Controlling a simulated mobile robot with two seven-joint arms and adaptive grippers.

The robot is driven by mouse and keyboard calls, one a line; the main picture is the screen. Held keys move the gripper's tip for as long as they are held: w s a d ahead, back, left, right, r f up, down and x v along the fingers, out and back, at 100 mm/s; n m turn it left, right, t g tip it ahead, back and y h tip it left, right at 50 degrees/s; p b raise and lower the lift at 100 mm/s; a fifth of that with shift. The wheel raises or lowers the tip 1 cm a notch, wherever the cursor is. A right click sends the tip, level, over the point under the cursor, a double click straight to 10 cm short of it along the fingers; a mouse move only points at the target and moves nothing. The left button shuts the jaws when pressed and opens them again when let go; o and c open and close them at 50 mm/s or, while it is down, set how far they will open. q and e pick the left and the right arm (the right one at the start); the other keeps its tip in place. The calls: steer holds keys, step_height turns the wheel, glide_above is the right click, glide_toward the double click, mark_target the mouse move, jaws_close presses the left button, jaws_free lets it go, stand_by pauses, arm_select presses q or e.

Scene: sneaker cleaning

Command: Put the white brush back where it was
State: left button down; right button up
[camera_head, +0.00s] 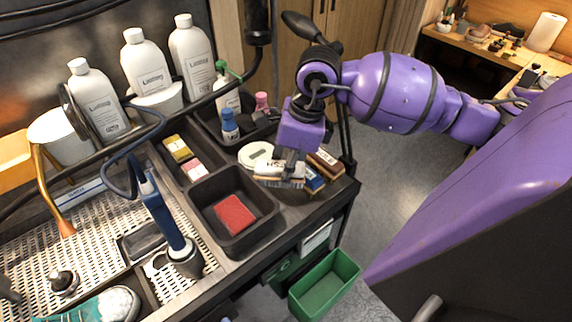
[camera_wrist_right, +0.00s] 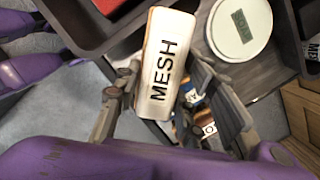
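The white brush (camera_head: 280,170) has a pale top lettered MESH and a wooden edge. My right gripper (camera_head: 292,160) is over it at the right end of the workbench. In the right wrist view, the white brush (camera_wrist_right: 165,62) lies between the two fingers of my right gripper (camera_wrist_right: 165,100), which appear closed on its sides. It hangs above the bench edge, its lettered face towards the camera. A blue brush (camera_head: 314,178) and a brown brush (camera_head: 325,162) lie just beside and below it. My left gripper is not in view.
A black tray (camera_head: 205,197) with a red block (camera_head: 235,214) is nearer. Bottles (camera_head: 190,55) stand at the back. A green bin (camera_head: 325,285) is below the bench edge.

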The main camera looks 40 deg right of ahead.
steer(key=o, duration=0.4)
steer(key=shift+r, duration=0.1)
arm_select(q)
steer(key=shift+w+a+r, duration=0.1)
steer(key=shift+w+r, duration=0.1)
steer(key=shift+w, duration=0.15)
arm_select(e)
steer(key=shift+r, duration=0.35)
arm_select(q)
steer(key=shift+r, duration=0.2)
arm_select(e)
steer(key=v, duration=1.2)
steer(key=shift+r, duration=0.25)
